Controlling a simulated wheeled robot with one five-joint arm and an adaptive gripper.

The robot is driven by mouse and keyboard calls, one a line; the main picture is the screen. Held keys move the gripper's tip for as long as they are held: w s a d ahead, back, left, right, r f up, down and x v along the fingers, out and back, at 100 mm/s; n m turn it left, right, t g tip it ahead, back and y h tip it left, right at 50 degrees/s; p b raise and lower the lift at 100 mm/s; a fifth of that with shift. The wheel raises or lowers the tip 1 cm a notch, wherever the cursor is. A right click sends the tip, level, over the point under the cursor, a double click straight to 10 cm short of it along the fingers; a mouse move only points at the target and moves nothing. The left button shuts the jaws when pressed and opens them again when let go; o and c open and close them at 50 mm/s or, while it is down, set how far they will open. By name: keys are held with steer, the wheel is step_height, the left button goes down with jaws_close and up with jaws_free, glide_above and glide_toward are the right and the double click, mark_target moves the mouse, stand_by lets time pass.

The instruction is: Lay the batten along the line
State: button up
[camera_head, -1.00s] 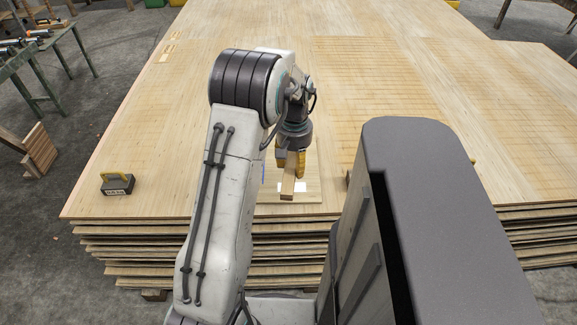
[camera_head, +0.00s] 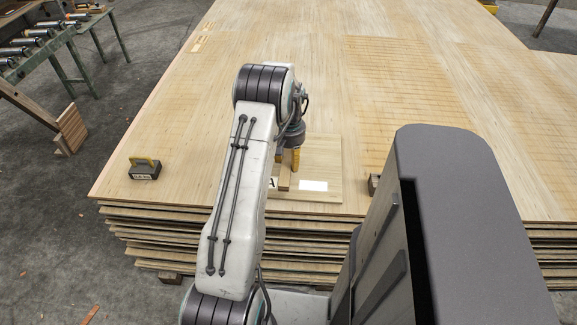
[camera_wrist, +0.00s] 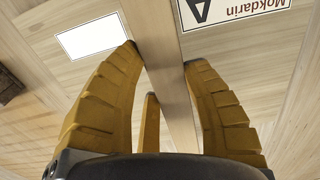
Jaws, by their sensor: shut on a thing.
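The batten (camera_head: 284,179) is a narrow pale wood strip. In the wrist view the batten (camera_wrist: 152,30) runs between my yellow fingers, from the top edge down toward the palm. My gripper (camera_wrist: 164,56) is shut on it; in the head view my gripper (camera_head: 294,160) hangs over a small light board (camera_head: 328,160). The batten is over this board, between a blank white label (camera_head: 313,186) and a label with a black A (camera_head: 273,183). I cannot tell whether the batten touches the board. I cannot make out the line; the arm and batten hide part of the board.
The board lies near the front edge of a wide veneer stack (camera_head: 200,150). A dark weight with a yellow handle (camera_head: 144,168) sits at the left. A dark block (camera_head: 374,184) is right of the board. A green roller stand (camera_head: 60,50) stands back left.

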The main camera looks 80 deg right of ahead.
steer(key=shift+w+d+f, duration=0.15)
steer(key=shift+w+d, duration=0.05)
steer(key=shift+w, duration=0.05)
steer(key=shift+f+p, duration=0.5)
steer(key=shift+f, duration=1.5)
steer(key=shift+f, duration=0.15)
steer(key=o, duration=1.2)
step_height(320, 180, up, 12)
steer(key=shift+s+r+b, duration=0.1)
steer(key=shift+b, duration=0.35)
